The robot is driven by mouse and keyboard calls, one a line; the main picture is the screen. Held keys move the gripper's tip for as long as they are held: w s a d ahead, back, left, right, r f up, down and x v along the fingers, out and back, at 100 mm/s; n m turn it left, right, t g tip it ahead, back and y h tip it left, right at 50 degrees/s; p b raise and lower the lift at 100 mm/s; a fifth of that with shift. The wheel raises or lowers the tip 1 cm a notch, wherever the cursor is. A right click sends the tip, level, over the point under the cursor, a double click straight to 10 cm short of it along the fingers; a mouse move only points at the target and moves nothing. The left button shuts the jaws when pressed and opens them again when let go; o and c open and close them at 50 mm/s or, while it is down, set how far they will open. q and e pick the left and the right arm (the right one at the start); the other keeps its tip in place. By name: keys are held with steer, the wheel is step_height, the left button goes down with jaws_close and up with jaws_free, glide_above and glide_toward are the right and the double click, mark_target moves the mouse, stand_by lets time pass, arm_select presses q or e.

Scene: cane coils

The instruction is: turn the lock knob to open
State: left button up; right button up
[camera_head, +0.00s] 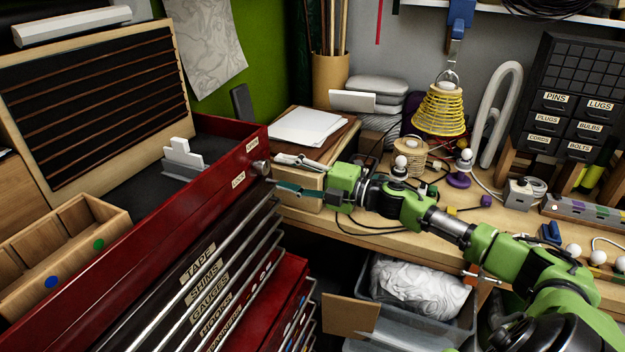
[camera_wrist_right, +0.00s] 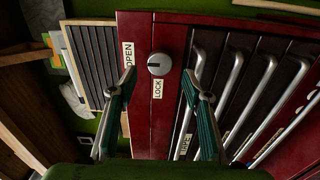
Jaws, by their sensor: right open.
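The lock knob (camera_head: 261,167) is a small round metal knob at the end of the red tool chest (camera_head: 217,187). My right gripper (camera_head: 277,172) is open beside the knob. In the wrist view its teal-padded fingers (camera_wrist_right: 158,78) are spread to either side of the knob, with nothing between them; I cannot tell whether they touch it. My left gripper is out of view.
Below the knob run the chest's drawers with long silver handles (camera_head: 225,262). A clear bin (camera_head: 400,325) stands beneath. A wooden tray (camera_head: 65,245) sits at left.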

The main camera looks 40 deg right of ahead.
steer(key=v, duration=0.7)
stand_by(0.6)
